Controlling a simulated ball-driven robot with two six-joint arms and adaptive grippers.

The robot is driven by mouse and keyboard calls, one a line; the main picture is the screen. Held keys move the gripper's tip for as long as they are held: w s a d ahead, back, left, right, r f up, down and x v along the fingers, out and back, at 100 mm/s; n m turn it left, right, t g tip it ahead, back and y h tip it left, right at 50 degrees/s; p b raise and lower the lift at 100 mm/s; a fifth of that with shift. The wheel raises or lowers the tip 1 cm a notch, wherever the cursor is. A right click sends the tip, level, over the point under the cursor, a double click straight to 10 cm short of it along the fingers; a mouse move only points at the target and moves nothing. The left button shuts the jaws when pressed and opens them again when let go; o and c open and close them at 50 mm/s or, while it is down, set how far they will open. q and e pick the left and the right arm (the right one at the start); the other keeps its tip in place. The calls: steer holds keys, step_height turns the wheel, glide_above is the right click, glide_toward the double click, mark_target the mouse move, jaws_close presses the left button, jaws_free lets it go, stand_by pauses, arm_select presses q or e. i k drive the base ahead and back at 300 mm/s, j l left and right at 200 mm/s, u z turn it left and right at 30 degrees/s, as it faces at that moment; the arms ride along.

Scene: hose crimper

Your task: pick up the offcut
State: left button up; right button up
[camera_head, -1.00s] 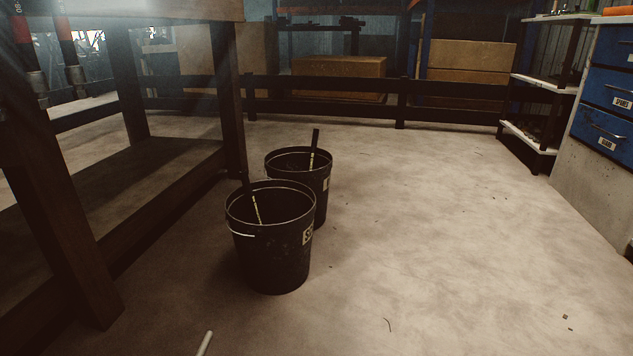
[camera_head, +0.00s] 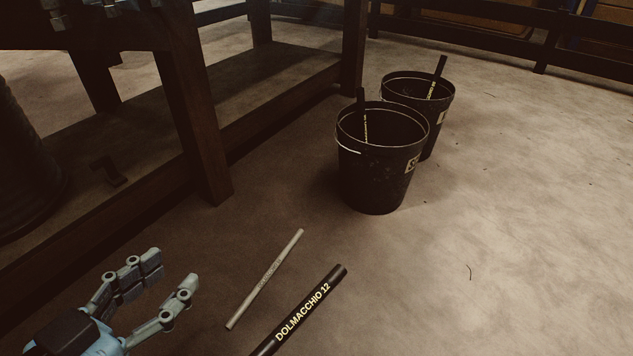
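Two pieces of hose lie on the floor; I cannot tell which one is the offcut. One is a thin grey tube (camera_head: 265,279) with small lettering. The other is a thicker black hose (camera_head: 305,312) marked "DOLMACCHIO 12", its lower end cut off by the frame edge. My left gripper (camera_head: 170,272) is at the lower left, its fingers spread and nothing between them. It is to the left of the grey tube and apart from it. My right gripper is not in view.
Two black buckets, a near one (camera_head: 378,180) and a far one (camera_head: 432,100), each hold a dark hose piece. A wooden workbench (camera_head: 190,110) with a low shelf stands at the left. The floor at the right is largely clear.

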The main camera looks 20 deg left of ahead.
mark_target(231, 323)
steer(key=u, duration=1)
steer(key=i+l+u, duration=0.1)
steer(key=u, duration=0.35)
steer(key=l+u, duration=0.2)
steer(key=u, duration=0.25)
steer(key=i+l+u, duration=0.1)
steer(key=u, duration=0.4)
steer(key=l+u, duration=0.2)
steer(key=l, duration=0.35)
steer(key=l+u, duration=0.2)
steer(key=l, duration=0.3)
steer(key=k+l+u, duration=0.15)
steer(key=l, duration=0.35)
steer(key=k+l, duration=0.1)
steer(key=l, duration=0.3)
steer(key=k+l, duration=0.1)
steer(key=l, duration=0.25)
